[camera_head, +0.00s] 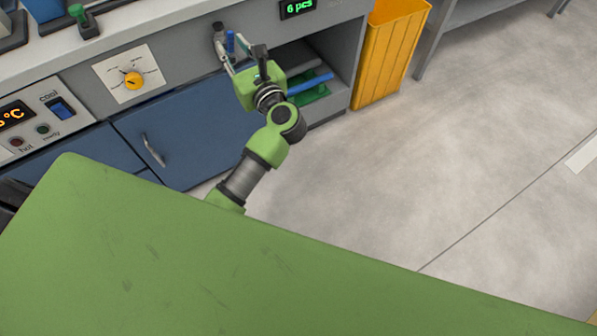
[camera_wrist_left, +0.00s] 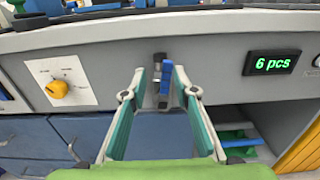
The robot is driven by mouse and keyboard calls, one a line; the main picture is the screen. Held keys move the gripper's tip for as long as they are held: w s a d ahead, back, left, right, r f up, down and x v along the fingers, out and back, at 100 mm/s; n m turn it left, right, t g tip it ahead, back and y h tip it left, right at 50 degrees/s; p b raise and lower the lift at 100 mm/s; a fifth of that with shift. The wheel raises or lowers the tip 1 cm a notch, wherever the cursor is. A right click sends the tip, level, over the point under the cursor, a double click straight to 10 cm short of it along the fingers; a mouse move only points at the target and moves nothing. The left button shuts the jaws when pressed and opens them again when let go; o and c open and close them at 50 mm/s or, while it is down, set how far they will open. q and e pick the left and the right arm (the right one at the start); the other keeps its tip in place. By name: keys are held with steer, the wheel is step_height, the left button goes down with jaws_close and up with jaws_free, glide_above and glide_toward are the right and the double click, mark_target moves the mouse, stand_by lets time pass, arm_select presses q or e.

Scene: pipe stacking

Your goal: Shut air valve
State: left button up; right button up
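In the head view the blue lever (camera_head: 231,42) shows beside the gripper's fingers. My left gripper (camera_head: 240,50) is in front of the panel. In the left wrist view, my left gripper (camera_wrist_left: 160,76) is open, with one finger on each side of the valve. My right gripper is in neither view.
An orange dial (camera_head: 133,80) is left of the valve, above blue cabinet doors (camera_head: 180,130). A display reading "6 pcs" (camera_head: 298,8) is to the right. An open shelf (camera_head: 318,92) holds blue and green items. A yellow bin (camera_head: 390,55) stands beside it. The floor is clear.

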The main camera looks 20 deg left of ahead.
arm_select(q)
steer(key=v, duration=0.8)
steer(key=w+d+f+m+t+h+p, duration=0.2)
steer(key=d+f+m+t+h+p, duration=0.15)
steer(key=m, duration=0.65)
steer(key=w+d+f+m+t+h+p, duration=0.1)
steer(key=d+f+m+t+h+p, duration=0.3)
steer(key=m, duration=0.6)
steer(key=s+d+f+m+g+h+p, duration=0.1)
steer(key=s+d+f+m+g+h, duration=0.1)
steer(key=f+m, duration=0.3)
steer(key=s+d+f+m+g+h+p, duration=0.2)
steer(key=s+f+m, duration=0.3)
steer(key=f, duration=0.3)
steer(key=s+d+f+m+g+h+p, duration=0.2)
steer(key=s+d+f+m+h, duration=0.1)
steer(key=f+m, duration=0.3)
steer(key=shift+s+f+m+g, duration=0.3)
steer(key=shift+f+g, duration=0.05)
steer(key=shift+f, duration=0.25)
steer(key=shift+h, duration=0.25)
